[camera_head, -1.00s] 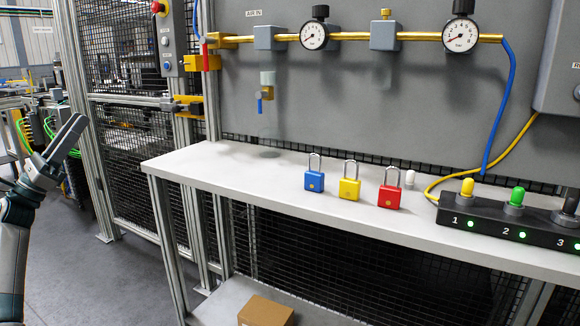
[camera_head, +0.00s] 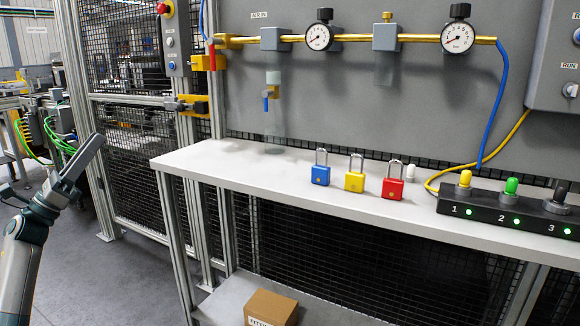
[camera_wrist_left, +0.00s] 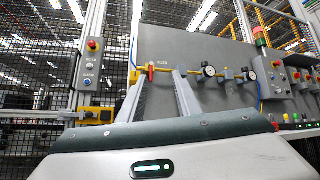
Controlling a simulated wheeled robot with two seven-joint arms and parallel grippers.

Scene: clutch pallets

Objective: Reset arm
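My left gripper (camera_head: 82,160) is at the left edge of the head view, raised in front of the fence and left of the workbench. In the left wrist view its two fingers (camera_wrist_left: 162,85) stand apart with nothing between them, so it is open and empty. It is well clear of the bench and touches nothing that I can see. My right gripper is in neither view.
The white bench (camera_head: 240,172) carries blue (camera_head: 320,175), yellow (camera_head: 355,181) and red (camera_head: 392,188) padlocks and a black switch box (camera_head: 490,210). A cardboard box (camera_head: 270,308) sits on the lower shelf. A mesh fence (camera_head: 125,150) stands behind my arm; grey floor (camera_head: 130,275) is open left of the bench.

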